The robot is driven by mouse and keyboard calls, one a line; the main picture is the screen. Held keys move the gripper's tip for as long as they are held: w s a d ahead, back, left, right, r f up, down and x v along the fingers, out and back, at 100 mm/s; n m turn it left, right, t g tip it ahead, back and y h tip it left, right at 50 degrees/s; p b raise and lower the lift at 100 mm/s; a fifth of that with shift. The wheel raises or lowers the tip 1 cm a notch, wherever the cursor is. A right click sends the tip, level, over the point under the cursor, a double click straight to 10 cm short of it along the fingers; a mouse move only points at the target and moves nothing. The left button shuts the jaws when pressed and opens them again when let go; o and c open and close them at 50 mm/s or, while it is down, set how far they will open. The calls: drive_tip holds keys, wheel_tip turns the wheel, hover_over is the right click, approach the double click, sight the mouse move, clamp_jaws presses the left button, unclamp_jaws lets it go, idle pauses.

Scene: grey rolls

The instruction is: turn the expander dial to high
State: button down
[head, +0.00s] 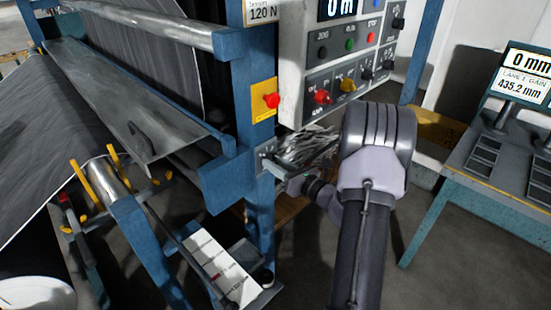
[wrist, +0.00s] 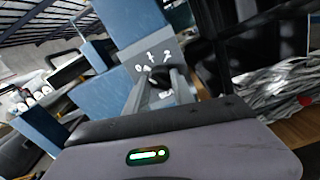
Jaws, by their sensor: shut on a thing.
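The dial's grey plate (wrist: 152,55) shows in the wrist view with the white marks 0, 1 and 2 in an arc above a dark knob (wrist: 159,75). My gripper (wrist: 161,86) has one finger on each side of the knob and is shut on it. The knob's pointer is hidden or too small to read, so I cannot tell its setting. In the head view my gripper (head: 281,172) reaches the small grey plate (head: 265,154) on the blue post, and the knob there is hidden by it.
A control box (head: 335,75) with coloured buttons hangs above my arm. A red button on a yellow plate (head: 263,100) sits just above the dial on the post. A crumpled silvery heap (head: 307,146) lies close behind my gripper. A blue-framed desk (head: 490,165) stands at right.

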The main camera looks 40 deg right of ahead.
drive_tip(key=m+p, duration=0.4)
drive_tip(key=p, duration=0.1)
drive_tip(key=shift+r+m, duration=0.25)
drive_tip(key=shift+m, duration=0.05)
drive_tip(key=m+p, duration=0.3)
drive_tip(key=shift+m+p, duration=0.3)
drive_tip(key=shift+a+f+m+p, duration=0.1)
drive_tip(key=shift+m+p, duration=1.1)
drive_tip(key=shift+m, duration=0.6)
drive_tip(key=shift+f+m+p, duration=0.1)
drive_tip(key=shift+m+p, duration=1.1)
drive_tip(key=shift+m, duration=0.6)
drive_tip(key=c, duration=1.1)
unclamp_jaws()
